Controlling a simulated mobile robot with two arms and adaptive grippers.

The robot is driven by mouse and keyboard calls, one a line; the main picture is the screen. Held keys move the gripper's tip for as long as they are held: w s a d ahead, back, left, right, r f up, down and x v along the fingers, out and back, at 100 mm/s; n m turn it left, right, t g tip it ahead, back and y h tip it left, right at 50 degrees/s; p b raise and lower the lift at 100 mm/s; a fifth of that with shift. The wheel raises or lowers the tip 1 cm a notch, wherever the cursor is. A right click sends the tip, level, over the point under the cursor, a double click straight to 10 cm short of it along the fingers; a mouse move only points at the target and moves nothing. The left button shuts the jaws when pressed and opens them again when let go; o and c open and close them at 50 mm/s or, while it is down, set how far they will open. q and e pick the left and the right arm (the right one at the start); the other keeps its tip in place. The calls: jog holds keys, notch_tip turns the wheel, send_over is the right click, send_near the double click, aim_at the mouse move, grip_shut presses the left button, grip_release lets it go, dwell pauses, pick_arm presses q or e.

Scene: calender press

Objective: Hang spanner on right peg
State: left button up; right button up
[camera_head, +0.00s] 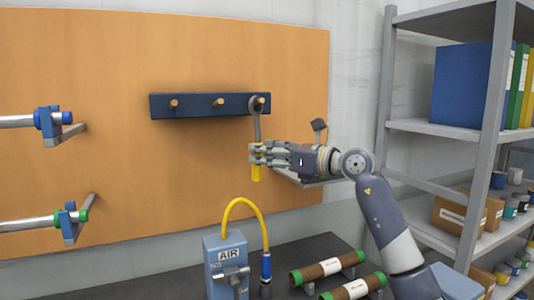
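The spanner (257,128) is upright, with a grey shaft, a ring end at the top and a yellow handle (257,173) at the bottom. My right gripper (256,154) comes in from the right and is shut on the spanner at its lower part. The dark rail (190,111) on the orange board carries three wooden pegs. The spanner's ring end overlaps the right peg (262,100) in the picture. I cannot tell whether the ring is around the peg or just in front of it. The middle peg (219,102) and left peg (174,103) are bare. My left gripper is not in view.
A blue AIR box (226,262) with a yellow hose (243,201) stands on the dark bench below. Brown rolls (328,268) lie to its right. Metal rods with blue clamps (47,122) are at the left. A grey shelf (490,100) stands at the right.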

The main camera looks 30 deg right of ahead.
jog(key=v, duration=1.2)
